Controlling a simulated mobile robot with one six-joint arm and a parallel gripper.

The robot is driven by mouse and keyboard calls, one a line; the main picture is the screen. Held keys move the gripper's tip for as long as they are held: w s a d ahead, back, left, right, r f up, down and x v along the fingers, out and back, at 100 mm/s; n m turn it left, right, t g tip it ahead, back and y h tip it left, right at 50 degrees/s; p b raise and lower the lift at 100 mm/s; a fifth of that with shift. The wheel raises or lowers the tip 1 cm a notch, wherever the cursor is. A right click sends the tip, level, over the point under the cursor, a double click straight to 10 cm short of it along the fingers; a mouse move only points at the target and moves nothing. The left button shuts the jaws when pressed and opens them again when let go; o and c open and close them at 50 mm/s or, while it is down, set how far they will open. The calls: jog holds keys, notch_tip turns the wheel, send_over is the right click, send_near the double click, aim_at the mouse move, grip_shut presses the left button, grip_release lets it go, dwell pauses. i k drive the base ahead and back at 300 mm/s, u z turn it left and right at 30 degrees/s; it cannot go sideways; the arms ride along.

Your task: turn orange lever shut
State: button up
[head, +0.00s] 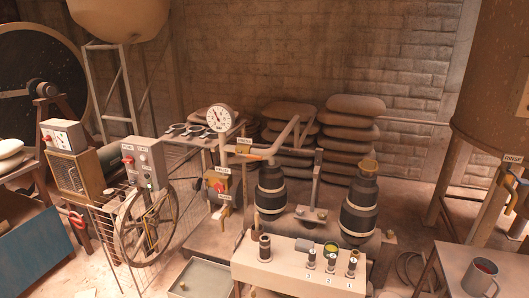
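A small orange lever-like piece (252,157) sits on the pipework below the round pressure gauge (219,117), under a small pale label. It looks roughly level, along the pipe, but it is too small to tell its exact angle. At the right edge, an orange-yellow fitting (512,178) with a red part stands below a label reading RINSE (513,158); I cannot tell whether it has a lever. My gripper does not show in the head view.
A spoked handwheel (146,228) and a grey control box (144,163) stand left of the pipes. A mug (480,277) stands on the right table.

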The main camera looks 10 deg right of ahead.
aim_at(239, 153)
jog(key=u, duration=0.25)
jog(key=i, duration=0.75)
jog(key=u, duration=0.9)
jog(key=i, duration=0.6)
jog(key=u, duration=0.3)
